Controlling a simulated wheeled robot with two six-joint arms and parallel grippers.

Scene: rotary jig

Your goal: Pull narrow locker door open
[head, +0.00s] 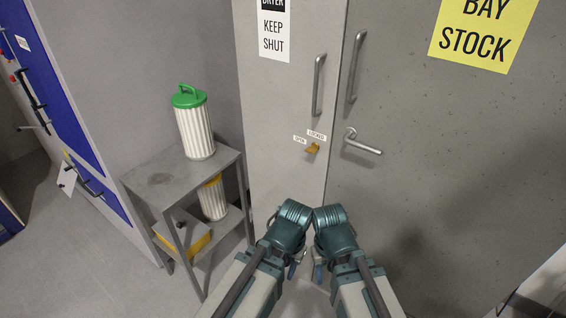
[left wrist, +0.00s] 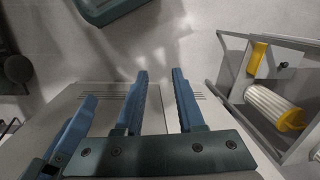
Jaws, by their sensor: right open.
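The narrow locker door (head: 270,150) is grey, carries a "KEEP SHUT" label and stands flush beside the wider door. Its upright bar handle (head: 318,86) is near its right edge. Below it, a small orange-yellow latch (head: 312,148) sits between tags reading "OPEN" and "LOCKED". My left gripper (head: 293,270) and my right gripper (head: 318,273) are side by side, low in front of the doors and well below the handle, apart from it. The left wrist view shows the left gripper's blue fingers (left wrist: 158,95) apart with nothing between them. My right gripper is open; its fingers are partly hidden.
The wide "BAY STOCK" door (head: 460,150) has a bar handle (head: 356,66) and a lever (head: 362,142). At left, a metal side table (head: 160,180) bears a green-capped white canister (head: 196,125); a yellow-capped canister (head: 213,198) is on its lower shelf. Blue panels stand further left.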

